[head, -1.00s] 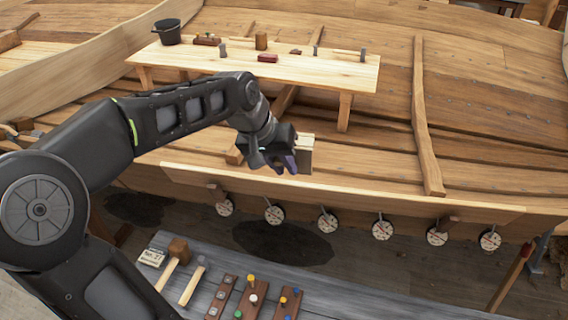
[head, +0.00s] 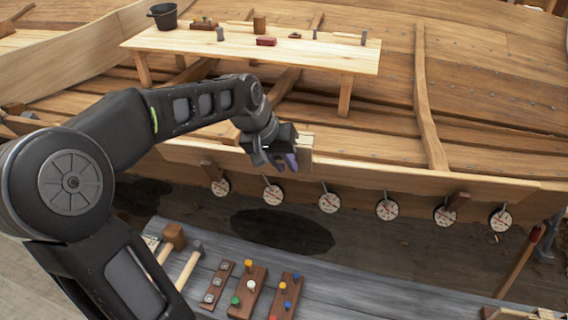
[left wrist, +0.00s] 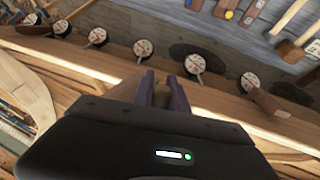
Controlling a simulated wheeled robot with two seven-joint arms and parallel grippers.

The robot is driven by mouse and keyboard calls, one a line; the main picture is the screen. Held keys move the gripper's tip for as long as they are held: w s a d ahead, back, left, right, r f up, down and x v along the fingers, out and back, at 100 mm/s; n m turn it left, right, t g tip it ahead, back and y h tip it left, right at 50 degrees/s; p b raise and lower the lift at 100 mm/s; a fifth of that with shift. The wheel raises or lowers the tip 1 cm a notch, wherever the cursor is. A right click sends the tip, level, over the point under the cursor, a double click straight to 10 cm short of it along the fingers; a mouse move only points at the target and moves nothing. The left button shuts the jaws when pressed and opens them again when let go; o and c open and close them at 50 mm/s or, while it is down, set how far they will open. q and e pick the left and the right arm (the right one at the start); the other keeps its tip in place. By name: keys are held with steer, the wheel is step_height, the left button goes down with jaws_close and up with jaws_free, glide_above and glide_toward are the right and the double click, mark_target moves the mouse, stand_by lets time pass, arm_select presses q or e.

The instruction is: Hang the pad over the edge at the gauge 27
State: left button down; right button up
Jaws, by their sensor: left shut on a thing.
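My left gripper (head: 287,161) is shut on the pad (head: 306,146), a small pale wooden block. In the head view the pad overlaps the top edge of the hull plank (head: 400,178), between the second and third gauges from the left. I cannot tell whether it touches or straddles the edge. Several round white gauges hang in a row below the edge, among them the second (head: 273,194) and third (head: 329,202); their numbers are too small to read. The left wrist view shows the dark fingers (left wrist: 162,92) above the plank and the gauge row (left wrist: 143,48). My right gripper is not in view.
A grey bench (head: 340,285) below holds mallets (head: 173,237) and peg boards (head: 248,291). Behind, a pale table (head: 300,58) carries a bucket (head: 163,16) and small tools.

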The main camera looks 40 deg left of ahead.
arm_select(q)
steer(key=shift+w+a+f+b, duration=0.2)
steer(key=shift+w+f+b, duration=0.2)
steer(key=shift+f+b, duration=0.7)
steer(key=shift+w+a+f+b, duration=0.15)
steer(key=shift+w+f+b, duration=0.3)
steer(key=shift+f+b, duration=0.6)
steer(key=shift+w+a+f+b, duration=0.2)
steer(key=shift+w+f+b, duration=0.35)
steer(key=shift+f, duration=0.9)
steer(key=shift+s+f+b, duration=0.1)
steer(key=shift+f+b, duration=0.05)
steer(key=shift+b, duration=0.15)
steer(key=c, duration=1.2)
jaws_free()
steer(key=shift+c, duration=0.2)
steer(key=v, duration=0.7)
steer(key=shift+s+r, duration=0.25)
steer(key=shift+r, duration=0.05)
